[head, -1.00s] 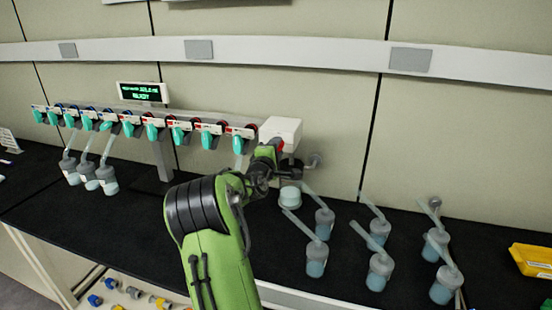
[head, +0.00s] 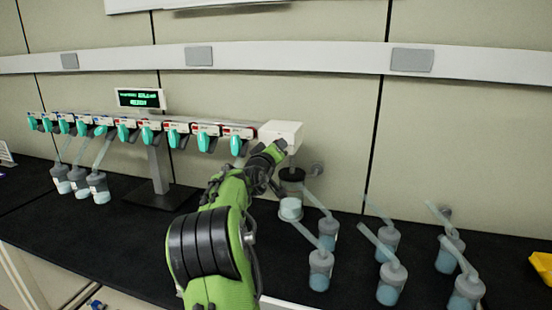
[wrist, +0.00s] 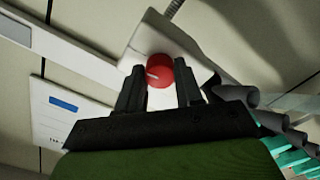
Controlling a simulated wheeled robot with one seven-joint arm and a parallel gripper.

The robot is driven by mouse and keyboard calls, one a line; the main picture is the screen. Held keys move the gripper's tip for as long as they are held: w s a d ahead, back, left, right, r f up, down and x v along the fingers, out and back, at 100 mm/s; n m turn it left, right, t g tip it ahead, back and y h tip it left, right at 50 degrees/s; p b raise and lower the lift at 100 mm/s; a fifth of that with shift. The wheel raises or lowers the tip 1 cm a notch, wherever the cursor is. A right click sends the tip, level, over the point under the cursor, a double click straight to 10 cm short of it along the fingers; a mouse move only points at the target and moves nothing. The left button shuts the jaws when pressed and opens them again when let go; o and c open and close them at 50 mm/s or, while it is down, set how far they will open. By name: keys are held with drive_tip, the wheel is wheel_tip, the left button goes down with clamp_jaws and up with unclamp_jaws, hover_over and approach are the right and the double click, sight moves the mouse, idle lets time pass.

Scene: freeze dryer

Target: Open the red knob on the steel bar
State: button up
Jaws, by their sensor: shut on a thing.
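In the head view my gripper (head: 279,150) is at the white block (head: 281,131) at the right end of the steel bar (head: 215,121). The knob is hidden there behind the gripper and arm. The white block also shows in the wrist view (wrist: 140,38).
A row of teal-handled valves (head: 174,139) runs along the bar to the left, with a green-lit display (head: 140,98) above. Flasks with angled tubes (head: 328,232) stand on the black bench (head: 225,265), right of and below my gripper. A yellow tray (head: 543,266) is at the far right.

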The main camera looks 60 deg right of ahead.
drive_tip(key=shift+f+m+b, duration=0.2)
drive_tip(key=shift+m+b, duration=0.45)
drive_tip(key=shift+m, duration=0.45)
drive_tip(key=o, duration=1)
drive_tip(key=shift+r, duration=0.15)
drive_tip(key=shift+o, duration=0.2)
drive_tip(key=shift+a, duration=0.1)
drive_tip(key=s+a+b, duration=0.1)
drive_tip(key=s+a, duration=0.1)
drive_tip(key=a, duration=1.3)
drive_tip(key=shift+s+a+b, duration=0.25)
drive_tip(key=shift+b, duration=0.1)
